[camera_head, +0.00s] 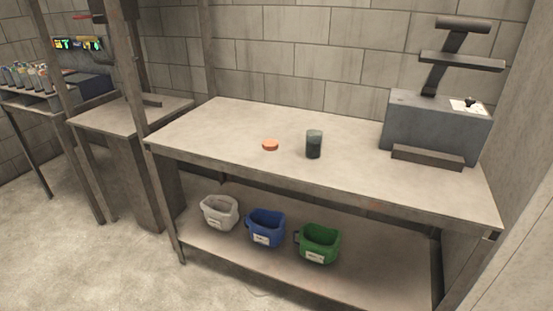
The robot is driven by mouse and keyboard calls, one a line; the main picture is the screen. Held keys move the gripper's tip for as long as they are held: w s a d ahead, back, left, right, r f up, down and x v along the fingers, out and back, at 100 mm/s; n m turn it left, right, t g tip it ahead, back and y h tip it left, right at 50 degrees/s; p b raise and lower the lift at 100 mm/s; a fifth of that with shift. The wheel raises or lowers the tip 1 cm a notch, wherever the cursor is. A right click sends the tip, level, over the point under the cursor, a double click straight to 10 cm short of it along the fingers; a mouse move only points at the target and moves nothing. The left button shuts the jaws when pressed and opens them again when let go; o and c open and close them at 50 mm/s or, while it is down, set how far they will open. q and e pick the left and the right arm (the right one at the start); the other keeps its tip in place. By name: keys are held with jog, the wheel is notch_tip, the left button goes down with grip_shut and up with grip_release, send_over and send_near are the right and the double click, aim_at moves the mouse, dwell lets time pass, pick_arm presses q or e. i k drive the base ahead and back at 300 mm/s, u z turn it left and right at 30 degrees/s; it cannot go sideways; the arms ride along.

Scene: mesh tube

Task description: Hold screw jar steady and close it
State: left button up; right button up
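A small dark green, see-through jar (314,146) stands upright on the table (350,181), near its middle. Its top is uncovered. A round orange lid (270,145) lies flat on the table to the left of the jar, a short gap apart. Neither of my grippers is in the view.
A grey machine (434,126) with a raised black arm stands at the table's right end. On the shelf below are a white bin (220,212), a blue bin (266,228) and a green bin (318,243). The tabletop around jar and lid is clear.

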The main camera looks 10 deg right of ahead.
aim_at(313, 137)
jog(key=z, duration=0.35)
jog(key=i, duration=1.05)
jog(key=u, duration=0.45)
